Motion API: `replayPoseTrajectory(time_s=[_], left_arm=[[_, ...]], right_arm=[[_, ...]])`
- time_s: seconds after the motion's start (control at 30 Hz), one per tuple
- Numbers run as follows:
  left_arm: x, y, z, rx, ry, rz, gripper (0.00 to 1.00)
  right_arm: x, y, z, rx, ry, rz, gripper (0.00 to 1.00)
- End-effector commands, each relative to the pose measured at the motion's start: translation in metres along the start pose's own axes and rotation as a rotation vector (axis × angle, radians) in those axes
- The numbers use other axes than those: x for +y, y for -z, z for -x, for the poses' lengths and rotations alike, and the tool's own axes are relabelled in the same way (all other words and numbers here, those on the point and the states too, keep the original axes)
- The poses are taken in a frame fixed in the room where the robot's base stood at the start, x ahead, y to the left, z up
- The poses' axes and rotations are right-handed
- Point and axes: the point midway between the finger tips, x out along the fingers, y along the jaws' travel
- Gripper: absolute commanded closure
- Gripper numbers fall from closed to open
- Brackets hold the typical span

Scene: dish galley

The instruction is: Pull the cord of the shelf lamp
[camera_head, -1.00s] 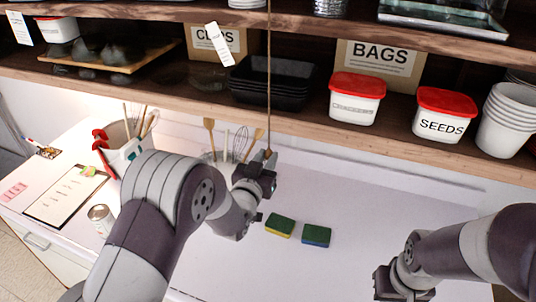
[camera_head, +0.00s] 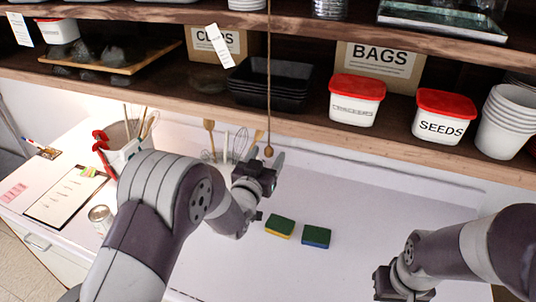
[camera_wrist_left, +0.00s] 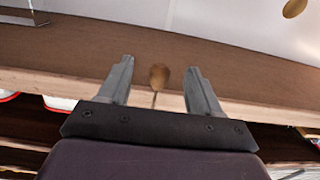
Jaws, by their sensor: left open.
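The lamp cord (camera_head: 269,80) is a thin brown line that hangs down past the shelves and ends in a small wooden knob (camera_head: 268,151). My left gripper (camera_head: 267,160) is open at the knob, just below the lower shelf edge. In the left wrist view the knob (camera_wrist_left: 159,77) shows between the two spread fingers of the left gripper (camera_wrist_left: 160,82), with a gap on each side. The lamp itself is not visible. My right gripper is at the lower right of the head view, its fingers hidden or out of frame.
The lower shelf (camera_head: 330,130) runs just above my left gripper. It carries black trays (camera_head: 268,88), a SEEDS tub (camera_head: 440,120) and white cups (camera_head: 505,122). Below are utensils (camera_head: 228,148) and two sponges (camera_head: 298,231) on the white counter (camera_head: 380,215). The counter's middle is mostly clear.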

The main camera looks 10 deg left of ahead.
Motion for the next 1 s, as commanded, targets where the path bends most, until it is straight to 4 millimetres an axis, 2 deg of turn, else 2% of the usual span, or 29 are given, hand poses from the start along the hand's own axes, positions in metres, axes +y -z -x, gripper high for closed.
replayPoseTrajectory(time_s=[0.17, 0.7, 1.0], left_arm=[[0.000, 0.000, 0.003, 0.000, 0.000, 0.000, 0.36], [0.000, 0.000, 0.073, 0.000, 0.001, 0.000, 0.36], [0.000, 0.000, 0.080, 0.001, 0.000, 0.000, 0.36]], right_arm=[[0.000, 0.000, 0.000, 0.000, 0.000, 0.000, 1.00], [0.000, 0.000, 0.000, 0.000, 0.000, 0.000, 1.00], [0.000, 0.000, 0.000, 0.000, 0.000, 0.000, 1.00]])
